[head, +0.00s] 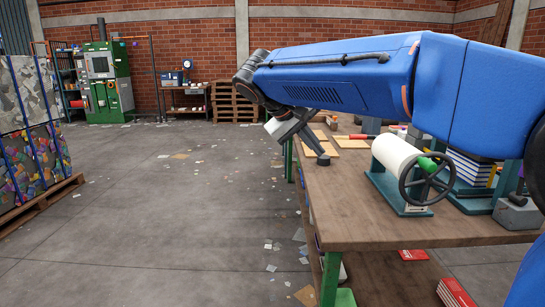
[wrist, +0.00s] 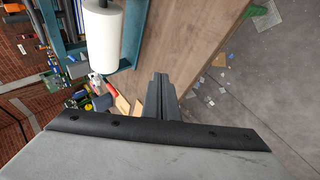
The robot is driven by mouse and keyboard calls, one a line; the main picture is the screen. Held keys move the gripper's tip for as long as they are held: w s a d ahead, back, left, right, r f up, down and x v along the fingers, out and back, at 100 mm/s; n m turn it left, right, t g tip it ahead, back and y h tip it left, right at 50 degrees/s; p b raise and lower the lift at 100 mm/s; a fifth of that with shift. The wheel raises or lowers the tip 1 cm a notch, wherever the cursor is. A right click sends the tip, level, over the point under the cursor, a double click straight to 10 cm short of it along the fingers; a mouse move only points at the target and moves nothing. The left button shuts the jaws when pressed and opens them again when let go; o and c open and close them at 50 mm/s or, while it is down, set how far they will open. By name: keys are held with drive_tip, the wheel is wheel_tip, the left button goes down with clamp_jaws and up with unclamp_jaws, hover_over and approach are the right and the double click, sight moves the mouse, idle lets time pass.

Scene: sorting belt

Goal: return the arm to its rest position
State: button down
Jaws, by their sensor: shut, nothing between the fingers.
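My blue arm reaches across the upper right of the head view, above the wooden workbench (head: 370,215). My gripper (head: 324,158) hangs at the arm's far end, tilted down, near the bench's left edge. In the wrist view my gripper (wrist: 160,76) has its dark fingers together with nothing between them. The bench top (wrist: 180,50) lies behind the fingers there. I cannot tell the exact height of the fingertips above the bench.
A white roller with a handwheel (head: 427,180) stands on the bench; the white roll (wrist: 102,35) also shows in the wrist view. The concrete floor (head: 180,220) is open, with scraps near the bench.

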drive_tip(key=s+d+f+m+g+y, duration=0.1)
drive_tip(key=s+d+f+y, duration=0.1)
drive_tip(key=s+d+f, duration=0.45)
drive_tip(key=s+d+f+y, duration=0.2)
drive_tip(key=s+d+f, duration=0.2)
drive_tip(key=s+d, duration=0.45)
drive_tip(key=s+d+f+m+y, duration=0.2)
drive_tip(key=s+f+y, duration=0.1)
drive_tip(key=s+f, duration=1.1)
drive_tip(key=shift+s+d+f+m+t, duration=0.3)
drive_tip(key=shift+s+t, duration=0.1)
drive_tip(key=shift+s, duration=0.75)
